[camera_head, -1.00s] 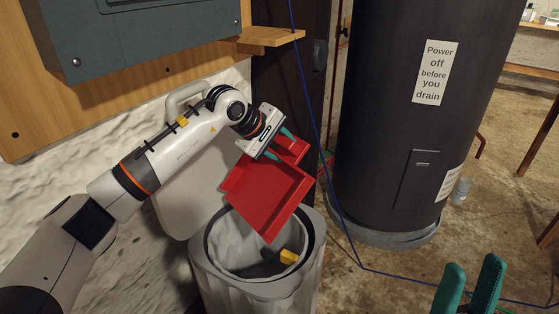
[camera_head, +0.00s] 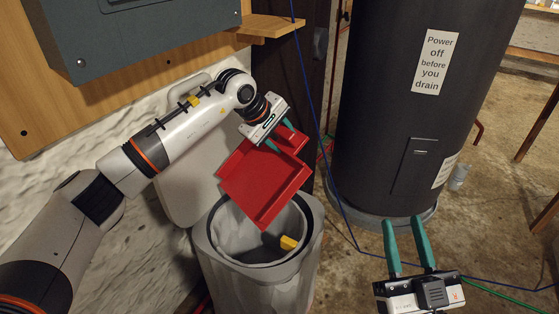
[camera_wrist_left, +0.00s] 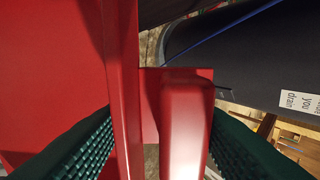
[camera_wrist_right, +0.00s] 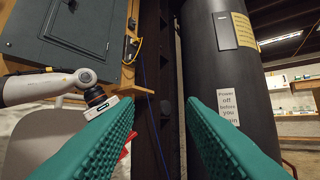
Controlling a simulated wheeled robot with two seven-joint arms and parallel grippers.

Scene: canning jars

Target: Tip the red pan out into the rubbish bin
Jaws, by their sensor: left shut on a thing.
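The red pan (camera_head: 262,181) is held tilted above the rubbish bin (camera_head: 312,262), its open edge low over the bin's mouth. No contents show on the visible part of the pan. My left gripper (camera_head: 284,138) is shut on the red pan; in the left wrist view its fingers are either side of the pan's handle (camera_wrist_left: 185,125). The bin has a grey liner, and a yellow piece (camera_head: 288,242) lies inside it. My right gripper (camera_head: 408,245) is open and empty, to the right of the bin; its spread fingers show in the right wrist view (camera_wrist_right: 164,120).
A dark tank (camera_head: 415,110) with a "Power off before you drain" label stands right of the bin. A blue cord (camera_head: 330,170) runs down between them. A grey electrical box (camera_head: 140,35) and a small wooden shelf (camera_head: 268,27) are on the wall.

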